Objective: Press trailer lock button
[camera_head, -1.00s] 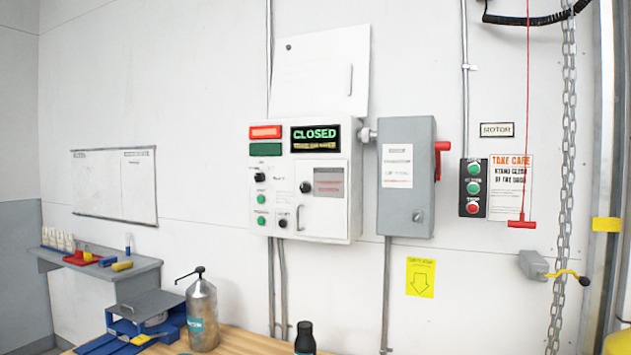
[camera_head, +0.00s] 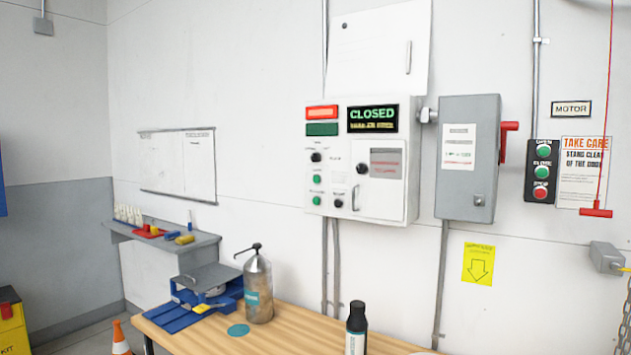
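A white control box (camera_head: 361,160) hangs on the wall right of the middle. Its display (camera_head: 373,118) reads CLOSED in green letters. Beside the display are a red lamp panel (camera_head: 322,112) and a dark green panel (camera_head: 322,129). Below are a black knob (camera_head: 316,157), an upper green button (camera_head: 317,179), a lower green button (camera_head: 317,201) and more black knobs. The small labels are too blurred to read, so I cannot tell which button is the trailer lock. Neither of my grippers is in view.
A wooden table (camera_head: 290,336) stands below the box, with a metal pump bottle (camera_head: 258,290) and a black bottle (camera_head: 356,328). A grey switch box (camera_head: 468,158) with a red lever and a door button station (camera_head: 542,171) are to the right. An orange cone (camera_head: 121,338) stands at lower left.

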